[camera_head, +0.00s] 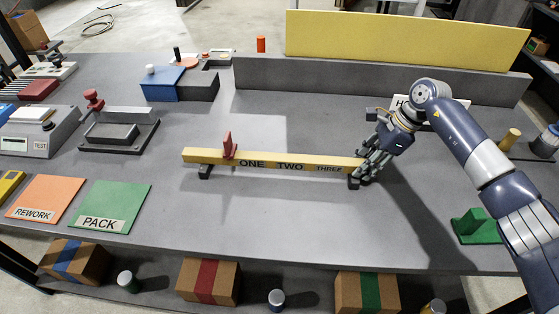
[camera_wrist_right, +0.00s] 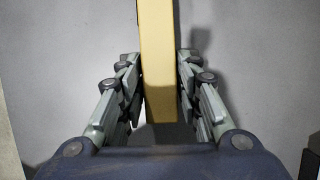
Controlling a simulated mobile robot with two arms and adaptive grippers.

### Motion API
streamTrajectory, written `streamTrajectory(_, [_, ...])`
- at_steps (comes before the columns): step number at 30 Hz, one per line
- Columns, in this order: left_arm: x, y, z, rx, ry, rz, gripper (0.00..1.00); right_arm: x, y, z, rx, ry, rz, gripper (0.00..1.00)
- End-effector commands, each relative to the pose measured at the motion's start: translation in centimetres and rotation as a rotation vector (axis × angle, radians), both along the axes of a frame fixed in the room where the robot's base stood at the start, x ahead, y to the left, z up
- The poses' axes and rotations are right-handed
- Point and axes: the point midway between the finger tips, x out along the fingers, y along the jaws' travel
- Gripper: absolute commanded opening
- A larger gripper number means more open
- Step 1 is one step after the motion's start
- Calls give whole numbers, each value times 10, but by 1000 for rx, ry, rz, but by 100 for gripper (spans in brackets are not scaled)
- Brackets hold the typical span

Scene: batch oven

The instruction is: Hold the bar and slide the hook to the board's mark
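A yellow bar (camera_head: 215,157) marked ONE, TWO, THREE lies across the middle of the table, raised on dark supports. A red hook (camera_head: 228,146) stands on it, left of the word ONE. My right gripper (camera_head: 364,172) is at the bar's right end, past THREE. In the right wrist view the bar (camera_wrist_right: 158,60) runs between the two fingers of this gripper (camera_wrist_right: 160,75); narrow gaps show on both sides, so it looks open around the bar. A white sign (camera_head: 399,101) behind my right arm is partly hidden; only its first letters show. My left gripper is out of view.
A long yellow panel (camera_head: 400,42) stands behind a grey ledge (camera_head: 300,75) at the back. Green PACK (camera_head: 112,200) and orange REWORK (camera_head: 45,192) mats lie at left. A green block (camera_head: 475,228) sits at right. The table in front of the bar is clear.

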Motion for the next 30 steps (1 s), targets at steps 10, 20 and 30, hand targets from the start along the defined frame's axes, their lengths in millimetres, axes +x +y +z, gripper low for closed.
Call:
streamTrajectory(10, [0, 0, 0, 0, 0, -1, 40, 0, 0, 0, 0, 0, 0, 0])
streamTrajectory(20, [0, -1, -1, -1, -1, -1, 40, 0, 0, -1, -1, 1, 0, 0])
streamTrajectory(30, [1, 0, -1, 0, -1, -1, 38, -1, 0, -1, -1, 2, 1, 0])
